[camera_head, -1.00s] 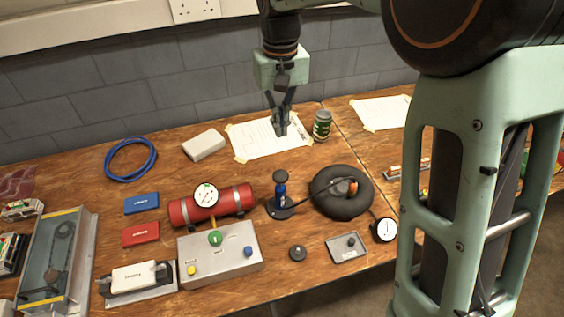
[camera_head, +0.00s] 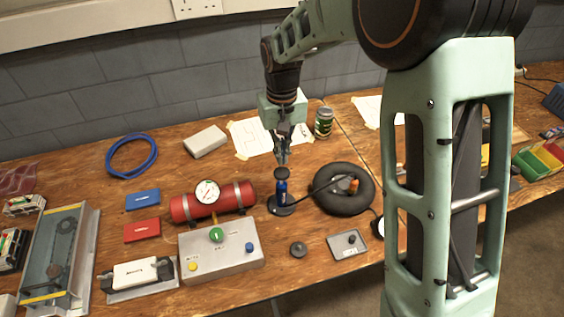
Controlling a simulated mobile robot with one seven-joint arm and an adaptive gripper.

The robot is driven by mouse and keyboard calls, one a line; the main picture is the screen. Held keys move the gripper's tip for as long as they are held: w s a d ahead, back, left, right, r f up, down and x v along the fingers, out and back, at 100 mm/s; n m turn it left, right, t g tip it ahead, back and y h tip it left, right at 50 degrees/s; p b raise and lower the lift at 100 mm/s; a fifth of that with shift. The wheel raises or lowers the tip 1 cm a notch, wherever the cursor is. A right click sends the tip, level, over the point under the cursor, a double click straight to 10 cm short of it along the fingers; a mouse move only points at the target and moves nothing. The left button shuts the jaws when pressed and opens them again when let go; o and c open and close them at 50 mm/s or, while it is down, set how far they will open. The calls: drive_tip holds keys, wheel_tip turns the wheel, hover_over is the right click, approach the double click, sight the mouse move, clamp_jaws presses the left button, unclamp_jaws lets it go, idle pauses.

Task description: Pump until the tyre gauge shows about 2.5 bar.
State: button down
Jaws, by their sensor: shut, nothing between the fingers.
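A small hand pump with a blue body (camera_head: 282,188) and dark handle (camera_head: 282,173) stands upright on the bench. A hose runs from it to the black tyre (camera_head: 325,203) on its right. A round white gauge (camera_head: 378,228) sits right of the tyre. My own arm covers most of the gauge, so its reading is hidden. My gripper (camera_head: 283,160) points down with its fingers together and empty. It appears just above the pump handle; I cannot tell whether it touches it.
A red tank (camera_head: 240,195) with its own dial (camera_head: 207,191) lies left of the pump. In front are a grey button box (camera_head: 222,262), a dark knob (camera_head: 298,250) and a small switch plate (camera_head: 347,245). A green can (camera_head: 323,122) stands behind the tyre.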

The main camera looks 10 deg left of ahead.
sight(282, 171)
drive_tip(key=shift+f, duration=1.7)
wheel_tip(282, 171, down, 3)
drive_tip(key=shift+f+b, duration=0.1)
drive_tip(key=shift+b, duration=0.9)
drive_tip(key=shift+r+p, duration=0.5)
drive_tip(key=shift+r, duration=0.1)
wheel_tip(282, 171, up, 13)
drive_tip(key=p, duration=0.1)
drive_tip(key=shift+p, duration=0.3)
drive_tip(key=shift+r, duration=0.1)
